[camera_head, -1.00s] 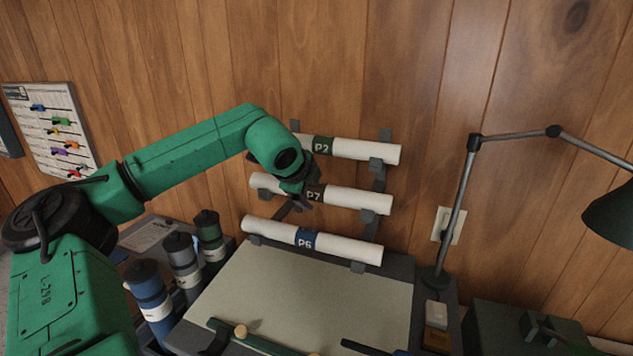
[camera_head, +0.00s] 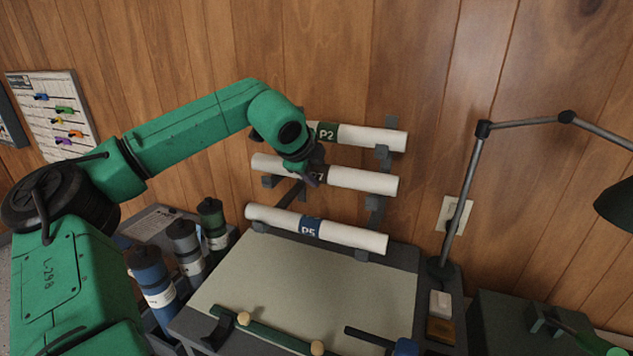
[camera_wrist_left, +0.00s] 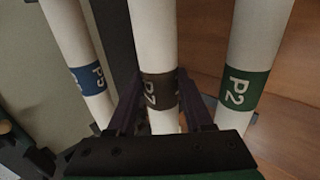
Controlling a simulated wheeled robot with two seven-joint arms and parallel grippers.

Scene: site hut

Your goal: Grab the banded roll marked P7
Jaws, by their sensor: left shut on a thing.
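The banded roll marked P7 (camera_head: 360,180) is a white tube with a dark brown band (camera_wrist_left: 160,90). It lies level across the middle of the wall rack. My left gripper (camera_head: 312,178) is shut around it at the band, and in the left wrist view its dark fingers (camera_wrist_left: 160,108) stand on both sides of the tube. My right gripper is not in view.
The green-banded P2 roll (camera_head: 370,138) is just above, and the blue-banded P5 roll (camera_head: 345,236) just below. A pale board (camera_head: 300,285) is under the rack. Several capped tubes (camera_head: 152,280) stand left. A desk lamp (camera_head: 475,190) stands right.

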